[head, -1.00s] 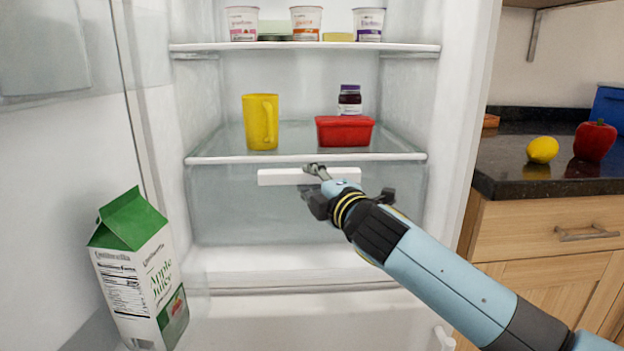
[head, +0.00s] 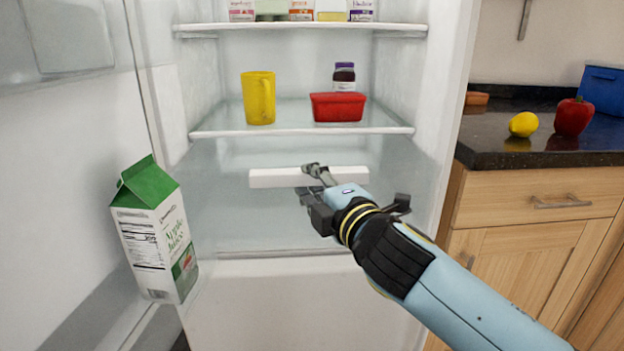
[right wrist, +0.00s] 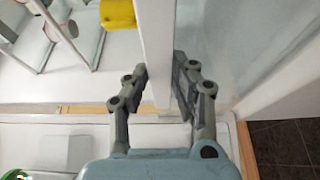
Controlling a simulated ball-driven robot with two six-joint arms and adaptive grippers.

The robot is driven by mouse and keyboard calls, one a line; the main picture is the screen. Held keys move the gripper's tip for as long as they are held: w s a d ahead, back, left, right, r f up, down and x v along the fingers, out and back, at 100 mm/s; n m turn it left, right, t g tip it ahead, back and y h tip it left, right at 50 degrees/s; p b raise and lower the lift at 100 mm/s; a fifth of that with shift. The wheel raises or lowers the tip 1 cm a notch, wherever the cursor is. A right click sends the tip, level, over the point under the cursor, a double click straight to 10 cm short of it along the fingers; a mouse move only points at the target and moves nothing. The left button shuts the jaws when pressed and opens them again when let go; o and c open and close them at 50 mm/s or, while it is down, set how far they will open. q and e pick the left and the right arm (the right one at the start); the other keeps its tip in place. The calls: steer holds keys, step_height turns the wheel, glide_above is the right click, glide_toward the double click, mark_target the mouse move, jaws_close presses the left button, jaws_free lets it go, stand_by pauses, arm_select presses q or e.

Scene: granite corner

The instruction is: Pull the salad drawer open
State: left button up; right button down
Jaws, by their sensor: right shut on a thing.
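The salad drawer (head: 215,215) is a clear bin under the lower glass shelf of the fridge, with a white bar handle (head: 268,179) across its front. It stands partly pulled out, with its front forward of the shelf edge. In the right wrist view the fingers (right wrist: 160,88) sit on either side of the white handle bar (right wrist: 157,45). My left gripper is in neither view.
A yellow mug (head: 259,100), a red tub (head: 338,107) and a dark jar (head: 344,76) stand on the shelf above. A juice carton (head: 150,240) stands at the left by the door. A counter (head: 490,145) with a lemon (head: 523,124) and a red pepper (head: 574,117) is at the right.

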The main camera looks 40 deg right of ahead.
steer(key=c, duration=1.2)
jaws_free()
steer(key=shift+f, duration=0.35)
steer(key=shift+r, duration=0.15)
steer(key=s+a, duration=0.1)
steer(key=s, duration=1)
steer(key=shift+s+a, duration=0.4)
